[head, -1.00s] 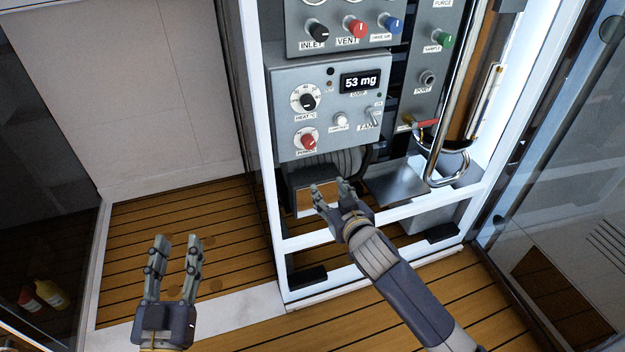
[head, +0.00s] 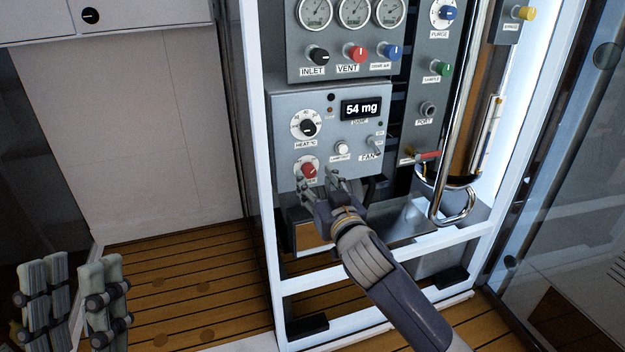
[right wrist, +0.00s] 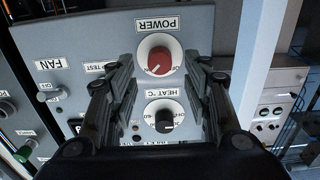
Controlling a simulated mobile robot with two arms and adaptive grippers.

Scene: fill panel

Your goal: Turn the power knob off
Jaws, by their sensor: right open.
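The red power knob (head: 309,170) sits on a white dial at the lower left of the grey control panel (head: 350,175). In the right wrist view the knob (right wrist: 158,62) shows upside down under the POWER label, between the two fingers. My right gripper (head: 322,182) is open just below and in front of the knob, its fingers to either side of it in the wrist view (right wrist: 159,72). I cannot tell whether they touch it. My left gripper (head: 74,268) is open and empty at the lower left, away from the panel.
The black heat knob (head: 309,127) is just above the power knob. The fan switch (head: 375,143) and a white push button (head: 342,148) are to the right. A red-handled valve (head: 428,155) and a metal pipe (head: 455,110) stand further right. A white frame (head: 262,200) borders the panel.

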